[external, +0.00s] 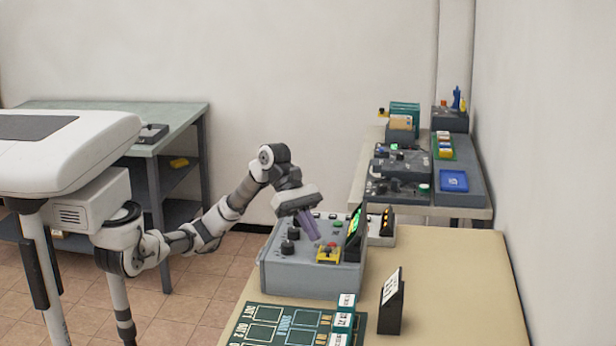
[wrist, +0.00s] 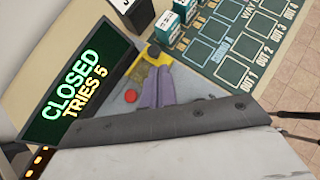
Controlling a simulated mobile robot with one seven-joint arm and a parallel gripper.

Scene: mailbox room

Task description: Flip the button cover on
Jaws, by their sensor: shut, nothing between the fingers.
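I cannot tell the cover's position. A round red button (wrist: 131,96) shows to the left of my fingers in the wrist view. My gripper (external: 314,238), with purple fingers, points down just above and left of the housing. Its fingers (wrist: 158,72) lie side by side, shut and empty. I cannot tell whether they touch the housing.
A display (wrist: 80,90) reading "CLOSED TRIES 5" stands on the console beside my gripper. A green board (external: 285,325) with small boxes and a dark sign stand (external: 391,302) are on the tan table. The table's right side (external: 465,290) is clear.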

